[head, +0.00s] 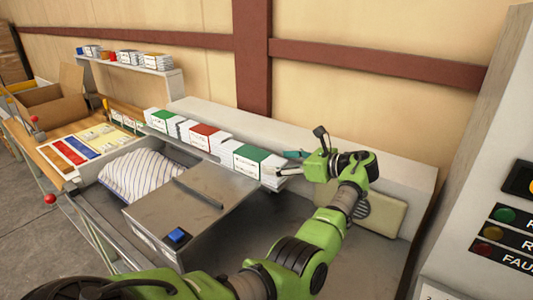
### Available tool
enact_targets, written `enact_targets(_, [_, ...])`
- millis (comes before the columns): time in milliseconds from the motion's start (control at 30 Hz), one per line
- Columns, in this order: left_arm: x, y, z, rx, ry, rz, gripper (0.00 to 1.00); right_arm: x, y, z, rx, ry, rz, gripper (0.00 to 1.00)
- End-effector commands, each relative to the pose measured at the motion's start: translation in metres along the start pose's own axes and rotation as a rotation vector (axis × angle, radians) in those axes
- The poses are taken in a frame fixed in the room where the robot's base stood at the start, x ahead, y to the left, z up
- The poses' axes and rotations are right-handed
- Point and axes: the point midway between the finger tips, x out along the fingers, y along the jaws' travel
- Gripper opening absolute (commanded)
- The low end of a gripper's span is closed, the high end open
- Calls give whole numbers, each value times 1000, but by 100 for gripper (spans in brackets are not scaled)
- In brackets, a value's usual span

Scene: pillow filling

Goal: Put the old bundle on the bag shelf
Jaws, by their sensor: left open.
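Bundles of white bags with coloured tops stand in a row on the pale ledge behind the metal box: a left green-topped one (165,118), a red-topped one (205,132) and a right green-topped one (250,155). I cannot tell which is the old bundle. My left gripper (284,163) is at the right end of the right green-topped bundle, jaws open; whether it touches the bundle is unclear. A white raised shelf (150,73) at the back left holds several small bundles (127,57); no label marks it as the bag shelf. My right gripper is out of view.
A grey metal box (175,215) with a blue button (177,236) stands in front of the ledge. A striped pillow (145,175) lies left of it. A beige pad (385,212) lies behind my left arm. A cardboard box (55,100) and a control panel (505,230) flank the scene.

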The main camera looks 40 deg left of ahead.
Motion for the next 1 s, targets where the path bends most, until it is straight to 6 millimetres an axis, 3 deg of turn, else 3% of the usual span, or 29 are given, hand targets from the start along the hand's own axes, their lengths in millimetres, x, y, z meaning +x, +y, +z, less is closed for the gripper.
enact_targets(100, [-21,0,2,1,1,-1,69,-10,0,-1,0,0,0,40])
enact_targets(267, [-34,0,1,-1,0,-1,69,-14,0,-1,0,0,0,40])
enact_targets(867, [-36,0,0,-1,0,0,69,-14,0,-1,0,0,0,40])
enact_targets(1000, [-41,0,16,-2,0,0,69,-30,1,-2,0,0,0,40])
